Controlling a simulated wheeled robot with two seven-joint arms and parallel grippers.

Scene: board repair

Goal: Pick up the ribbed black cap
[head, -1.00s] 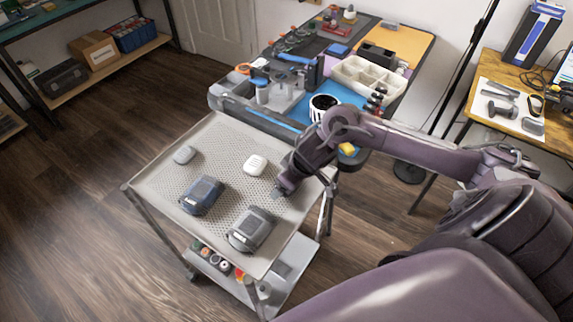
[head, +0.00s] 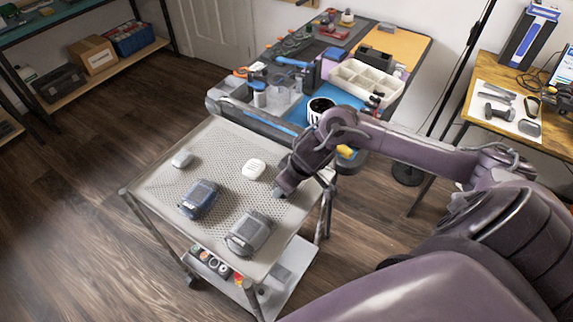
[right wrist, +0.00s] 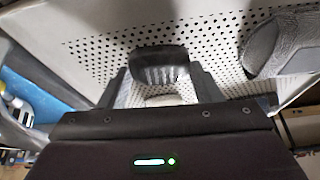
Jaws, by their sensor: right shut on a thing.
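The ribbed black cap (right wrist: 160,70) is between the fingers of my right gripper (right wrist: 160,88) in the right wrist view, with its ribbed side facing the camera. My right gripper is shut on it, low over the perforated tray top of the cart (right wrist: 95,50). In the head view my right gripper (head: 279,191) is at the right part of the cart top (head: 152,184), and the cap is too small or hidden to make out there. I cannot tell whether the cap still touches the tray. My left gripper is not in view.
A grey-black device (head: 250,232) lies close in front of my right gripper, with a bluish one (head: 199,198) to its left. A white rounded piece (head: 253,168) and a small grey piece (head: 182,159) lie farther back. A cluttered workbench (head: 419,62) stands behind the cart.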

